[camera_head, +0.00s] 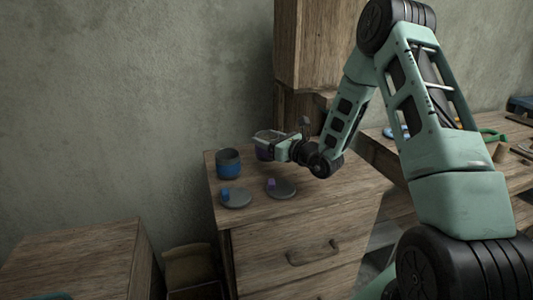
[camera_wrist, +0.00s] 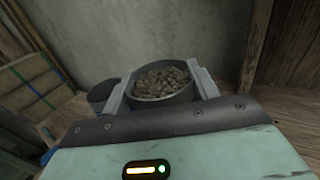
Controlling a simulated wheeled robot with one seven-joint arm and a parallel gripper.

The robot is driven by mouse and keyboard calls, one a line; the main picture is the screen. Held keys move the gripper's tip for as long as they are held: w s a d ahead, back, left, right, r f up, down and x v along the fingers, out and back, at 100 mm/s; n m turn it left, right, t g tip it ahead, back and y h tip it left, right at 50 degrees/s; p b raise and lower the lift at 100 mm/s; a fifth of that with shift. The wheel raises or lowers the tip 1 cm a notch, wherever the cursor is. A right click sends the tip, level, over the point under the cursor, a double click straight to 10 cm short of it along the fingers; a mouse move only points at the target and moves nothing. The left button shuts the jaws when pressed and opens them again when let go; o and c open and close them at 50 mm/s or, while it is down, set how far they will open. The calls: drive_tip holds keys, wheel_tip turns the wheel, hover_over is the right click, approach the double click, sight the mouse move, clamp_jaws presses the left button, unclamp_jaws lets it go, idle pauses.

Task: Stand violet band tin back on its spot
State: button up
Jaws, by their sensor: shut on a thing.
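The violet band tin (camera_head: 262,153) is in my gripper (camera_head: 272,141) over the back of the small wooden cabinet's top. In the wrist view the tin (camera_wrist: 165,97) sits between the two fingers (camera_wrist: 162,88), open at the top and full of brownish bits. It looks upright. I cannot tell whether its base touches the cabinet top. A grey lid with a violet knob (camera_head: 284,190) lies in front of it.
A blue band tin (camera_head: 228,168) stands to the left on the cabinet top (camera_head: 262,212), with a blue-knobbed lid (camera_head: 237,200) in front. A wooden post (camera_head: 300,45) rises close behind. The wall is behind. A workbench (camera_head: 515,180) stands at right.

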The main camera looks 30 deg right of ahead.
drive_tip(key=shift+f, duration=1.95)
drive_tip(key=shift+f+b, duration=0.1)
drive_tip(key=shift+b, duration=0.2)
drive_tip(key=o, duration=1.1)
drive_tip(key=shift+c, duration=0.2)
